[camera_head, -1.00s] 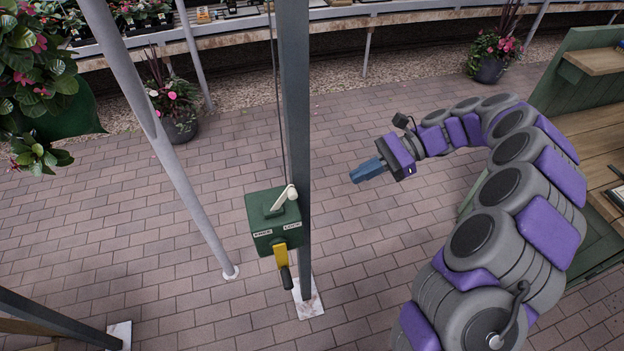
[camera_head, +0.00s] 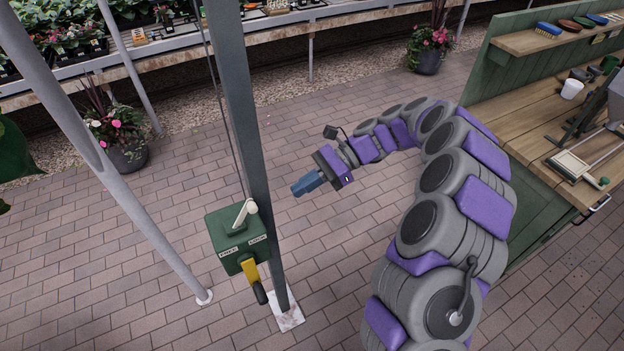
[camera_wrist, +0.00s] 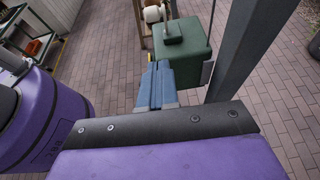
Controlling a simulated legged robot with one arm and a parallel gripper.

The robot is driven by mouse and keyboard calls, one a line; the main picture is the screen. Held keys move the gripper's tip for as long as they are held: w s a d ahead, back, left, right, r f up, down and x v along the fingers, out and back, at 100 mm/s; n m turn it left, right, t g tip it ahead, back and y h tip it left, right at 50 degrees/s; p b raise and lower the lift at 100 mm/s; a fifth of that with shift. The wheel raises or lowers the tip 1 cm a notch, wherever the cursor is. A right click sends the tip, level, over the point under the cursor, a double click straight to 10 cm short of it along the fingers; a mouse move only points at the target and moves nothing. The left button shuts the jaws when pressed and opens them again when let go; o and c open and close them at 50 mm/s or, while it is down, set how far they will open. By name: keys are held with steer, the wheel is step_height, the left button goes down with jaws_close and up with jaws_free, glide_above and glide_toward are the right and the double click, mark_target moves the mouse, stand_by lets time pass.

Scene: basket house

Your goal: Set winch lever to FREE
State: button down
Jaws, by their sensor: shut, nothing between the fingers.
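The green winch box (camera_head: 236,240) is mounted on a grey steel post (camera_head: 247,120) in the head view. A pale lever with a round knob (camera_head: 246,210) sits on top of it. Two small labels are on its front edge; they are blurred now. A yellow handle with a black grip (camera_head: 254,280) hangs below the labels. My gripper (camera_head: 298,189), with blue fingers, is shut and empty, to the right of the post and apart from the winch. In the wrist view the shut fingers (camera_wrist: 155,68) point toward the winch box (camera_wrist: 182,45), with the pale knob (camera_wrist: 153,14) beyond.
A thin cable (camera_head: 215,90) runs up from the winch. A slanted pale pole (camera_head: 110,170) stands to the left. A wooden workbench (camera_head: 520,115) with tools is at the right. A flower pot (camera_head: 426,60) stands behind. Open brick paving lies between.

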mark_target(252, 204)
steer(key=s+a+b, duration=0.1)
steer(key=s+a, duration=0.3)
steer(key=a, duration=0.3)
steer(key=shift+f, duration=0.2)
steer(key=shift+r, duration=0.2)
steer(key=s+a+r+t+h+p, duration=0.1)
steer(key=r+h+p, duration=0.1)
steer(key=p, duration=0.3)
steer(key=s+a+r+t+h+p, duration=0.1)
steer(key=a+h+p, duration=0.1)
steer(key=p, duration=0.4)
steer(key=shift+s+a+r+t, duration=0.2)
steer(key=shift+a+r+t, duration=0.1)
steer(key=shift+r, duration=0.1)
steer(key=s+a+t+h+p, duration=0.3)
steer(key=a+h+p, duration=0.3)
steer(key=p, duration=0.4)
steer(key=shift+s+a+p, duration=0.35)
steer(key=shift+s+a, duration=0.05)
steer(key=shift+s, duration=0.1)
steer(key=shift+s+f, duration=0.15)
